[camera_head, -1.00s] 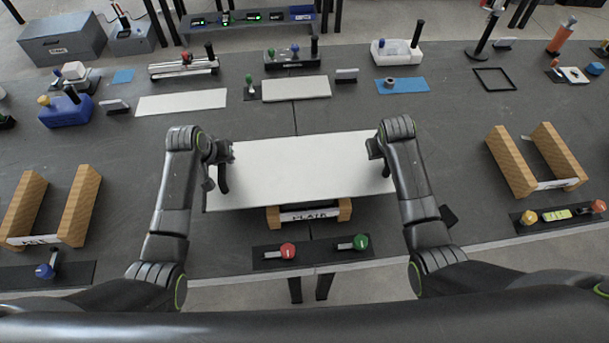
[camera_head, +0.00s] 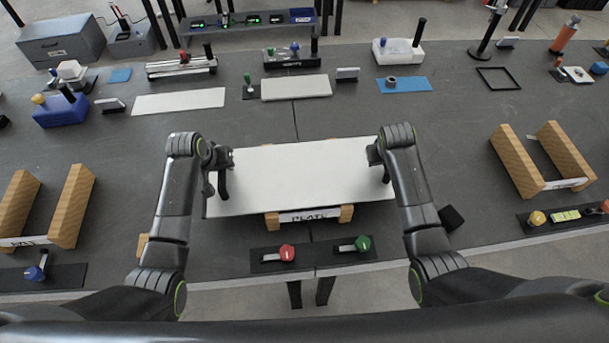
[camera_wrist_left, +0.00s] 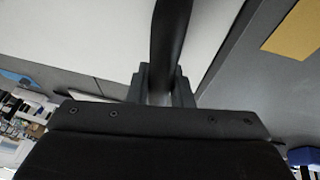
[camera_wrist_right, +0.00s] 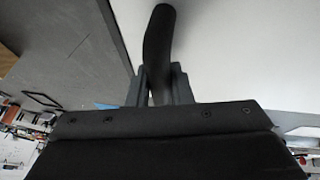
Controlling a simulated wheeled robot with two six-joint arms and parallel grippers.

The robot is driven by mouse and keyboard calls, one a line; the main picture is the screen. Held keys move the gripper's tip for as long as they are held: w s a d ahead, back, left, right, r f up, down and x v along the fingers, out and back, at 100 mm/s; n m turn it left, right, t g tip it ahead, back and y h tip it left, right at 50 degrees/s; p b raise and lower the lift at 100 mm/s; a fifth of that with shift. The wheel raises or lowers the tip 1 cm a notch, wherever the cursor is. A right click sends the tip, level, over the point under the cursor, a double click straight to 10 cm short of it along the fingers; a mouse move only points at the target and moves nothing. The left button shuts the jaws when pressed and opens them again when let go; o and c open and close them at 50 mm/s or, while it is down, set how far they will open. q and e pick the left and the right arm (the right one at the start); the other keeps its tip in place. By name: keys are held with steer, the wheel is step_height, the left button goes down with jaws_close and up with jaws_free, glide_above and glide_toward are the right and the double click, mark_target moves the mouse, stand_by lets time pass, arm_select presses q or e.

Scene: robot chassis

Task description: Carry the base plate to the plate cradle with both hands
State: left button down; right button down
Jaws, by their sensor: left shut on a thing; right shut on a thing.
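The base plate (camera_head: 300,180) is a wide white slab, lying level in the middle of the head view. The plate cradle (camera_head: 308,216), with wooden blocks and a white label, is under it; its front shows below the plate's near edge. I cannot tell whether plate and cradle touch. My left gripper (camera_head: 222,168) is shut on a black handle at the plate's left end; the handle (camera_wrist_left: 170,40) shows in the left wrist view. My right gripper (camera_head: 378,158) is shut on the handle (camera_wrist_right: 158,40) at the right end. The plate hides most of the cradle.
A red knob (camera_head: 287,252) and a green knob (camera_head: 362,243) sit on dark strips in front of the cradle. Wooden cradles stand at left (camera_head: 72,205) and right (camera_head: 516,162). White panels (camera_head: 296,88) and small fixtures line the back. The table between is clear.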

arm_select(q)
steer(key=c, duration=1.6)
jaws_free()
arm_select(e)
steer(key=c, duration=1.6)
jaws_free()
arm_select(q)
steer(key=o, duration=0.3)
steer(key=shift+s+r, duration=0.1)
steer(key=shift+s, duration=0.05)
arm_select(e)
steer(key=o, duration=0.3)
steer(key=shift+s+r, duration=0.1)
steer(key=shift+s, duration=0.05)
arm_select(q)
steer(key=shift+r, duration=0.15)
steer(key=v, duration=1.1)
steer(key=shift+s+r, duration=0.2)
steer(key=shift+r, duration=0.05)
arm_select(e)
steer(key=v, duration=1.2)
arm_select(q)
steer(key=shift+a, duration=0.1)
